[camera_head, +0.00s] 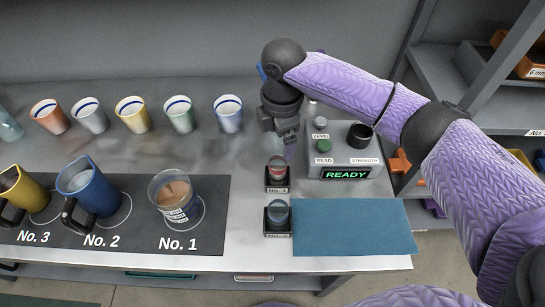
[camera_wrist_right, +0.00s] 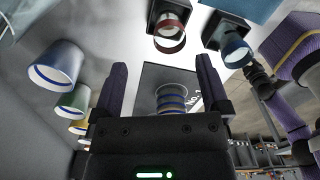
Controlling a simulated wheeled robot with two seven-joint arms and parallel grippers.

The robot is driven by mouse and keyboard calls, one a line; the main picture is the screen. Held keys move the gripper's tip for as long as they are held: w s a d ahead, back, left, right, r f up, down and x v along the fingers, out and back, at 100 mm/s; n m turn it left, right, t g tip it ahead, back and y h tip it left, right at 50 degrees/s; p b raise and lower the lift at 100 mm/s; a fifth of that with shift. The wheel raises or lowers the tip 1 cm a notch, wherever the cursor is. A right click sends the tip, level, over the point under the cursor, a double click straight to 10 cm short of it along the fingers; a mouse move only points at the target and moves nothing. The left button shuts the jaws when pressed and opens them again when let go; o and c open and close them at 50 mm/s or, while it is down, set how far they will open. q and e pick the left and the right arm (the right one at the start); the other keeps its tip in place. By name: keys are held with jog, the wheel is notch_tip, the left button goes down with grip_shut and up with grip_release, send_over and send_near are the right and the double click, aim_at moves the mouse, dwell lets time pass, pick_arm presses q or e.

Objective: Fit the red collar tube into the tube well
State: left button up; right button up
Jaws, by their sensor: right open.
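The red collar tube (camera_head: 277,172) stands upright in a small black stand on the table, left of the grey reader. The tube well looks to be the black round holder (camera_head: 360,135) on top of the reader; nothing is seen standing in it. My right gripper (camera_head: 286,136) is open and points down above and behind the red collar tube, apart from it. In the wrist view, the right gripper's fingers (camera_wrist_right: 160,63) are spread with nothing between them, and the red collar tube (camera_wrist_right: 170,36) lies beyond the fingertips. My left gripper is not seen.
A blue-topped tube (camera_head: 277,214) stands in a second black stand in front. The reader (camera_head: 345,175) shows READY. A teal mat (camera_head: 355,228) lies bare in front of it. A glass (camera_head: 175,195) and jugs stand at left; several cups (camera_head: 228,113) line the back.

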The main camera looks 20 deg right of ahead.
aim_at(278, 172)
jog(key=f+b, duration=0.1)
jog(key=f, duration=0.2)
jog(key=s+f+b, duration=0.1)
jog(key=f, duration=0.2)
jog(key=f+b, duration=0.1)
jog(key=f, duration=0.2)
jog(key=shift+s+a+f+b, duration=0.15)
jog(key=shift+a+f+b, duration=0.05)
jog(key=shift+a+b, duration=0.2)
jog(key=shift+r, duration=0.1)
jog(key=shift+c, duration=0.9)
jog(key=c, duration=0.5)
grip_shut()
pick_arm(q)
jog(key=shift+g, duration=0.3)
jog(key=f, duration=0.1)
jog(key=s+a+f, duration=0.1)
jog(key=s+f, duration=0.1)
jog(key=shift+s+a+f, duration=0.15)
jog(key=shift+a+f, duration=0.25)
